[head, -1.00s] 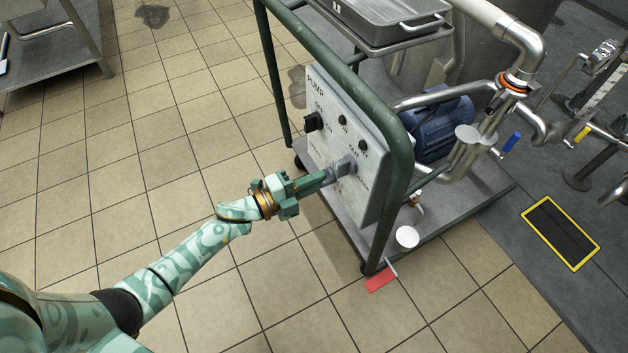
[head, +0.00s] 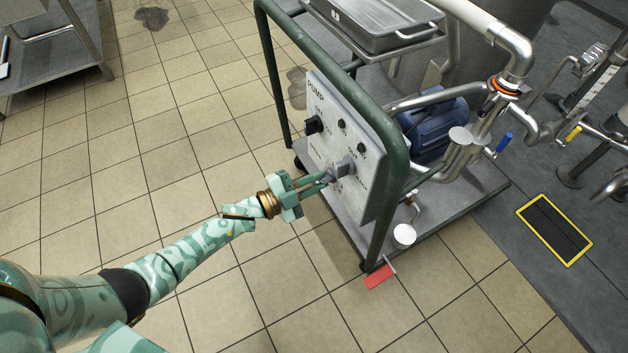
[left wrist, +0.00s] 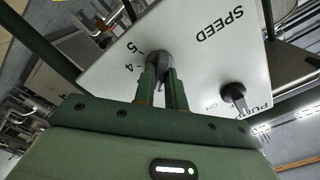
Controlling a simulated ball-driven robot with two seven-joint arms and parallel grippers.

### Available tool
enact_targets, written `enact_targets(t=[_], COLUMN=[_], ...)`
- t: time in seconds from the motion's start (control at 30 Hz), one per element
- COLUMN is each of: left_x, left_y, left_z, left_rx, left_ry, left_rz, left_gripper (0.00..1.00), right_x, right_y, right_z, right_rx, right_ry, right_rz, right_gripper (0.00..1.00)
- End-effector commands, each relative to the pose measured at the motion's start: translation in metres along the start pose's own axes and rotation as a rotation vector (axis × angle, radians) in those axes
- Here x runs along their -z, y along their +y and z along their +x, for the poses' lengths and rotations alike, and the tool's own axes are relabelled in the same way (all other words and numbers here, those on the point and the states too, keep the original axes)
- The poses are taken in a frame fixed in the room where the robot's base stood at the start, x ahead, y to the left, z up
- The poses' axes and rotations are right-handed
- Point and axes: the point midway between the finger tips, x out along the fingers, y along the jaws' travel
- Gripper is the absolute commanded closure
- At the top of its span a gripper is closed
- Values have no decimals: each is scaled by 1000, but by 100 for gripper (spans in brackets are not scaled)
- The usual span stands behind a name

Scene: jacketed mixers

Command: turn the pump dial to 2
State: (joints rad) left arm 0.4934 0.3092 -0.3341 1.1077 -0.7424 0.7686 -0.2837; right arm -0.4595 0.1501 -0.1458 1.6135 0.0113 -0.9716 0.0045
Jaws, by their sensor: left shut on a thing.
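The pump panel (head: 375,185) is a pale plate marked PUMP on the green-framed cart. Its grey dial (head: 345,167) sits low on the panel. My left gripper (head: 326,178) reaches it from the left, fingers pointing at the panel. In the left wrist view the dark dial knob (left wrist: 158,66) lies between the fingertips (left wrist: 160,80), which are shut on it. The marks 5 and 4 show beside the knob, and the word SPEED is printed upside down. The other marks and the pointer's exact setting are hidden or too small to read. My right gripper is out of view.
A black switch knob (head: 313,124) and small dark buttons share the panel; the switch also shows in the left wrist view (left wrist: 235,95). A blue motor (head: 435,128), steel pipes and a tray (head: 385,45) are on the cart.

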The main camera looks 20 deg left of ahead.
Motion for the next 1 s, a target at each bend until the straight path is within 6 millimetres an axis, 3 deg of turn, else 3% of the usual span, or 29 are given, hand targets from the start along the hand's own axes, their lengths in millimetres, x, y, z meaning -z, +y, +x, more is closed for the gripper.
enact_targets(t=[0.4,0.87,0.9,0.97,1.0], left_x=[-2,-2,-2,-2,-2], left_y=[0,1,1,1,1], left_z=[-1,-2,-2,-2,-1], left_rx=[-2,-2,-2,-2,-2], left_ry=[-5,-6,-7,-6,-5], left_rz=[-159,-171,-171,-171,-171], left_gripper=[100,100,79,65,65], right_x=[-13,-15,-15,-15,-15], right_y=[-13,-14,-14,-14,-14], right_z=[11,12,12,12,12], right_rx=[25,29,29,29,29], right_ry=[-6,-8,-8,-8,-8], right_rz=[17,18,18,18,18], right_gripper=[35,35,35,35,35])
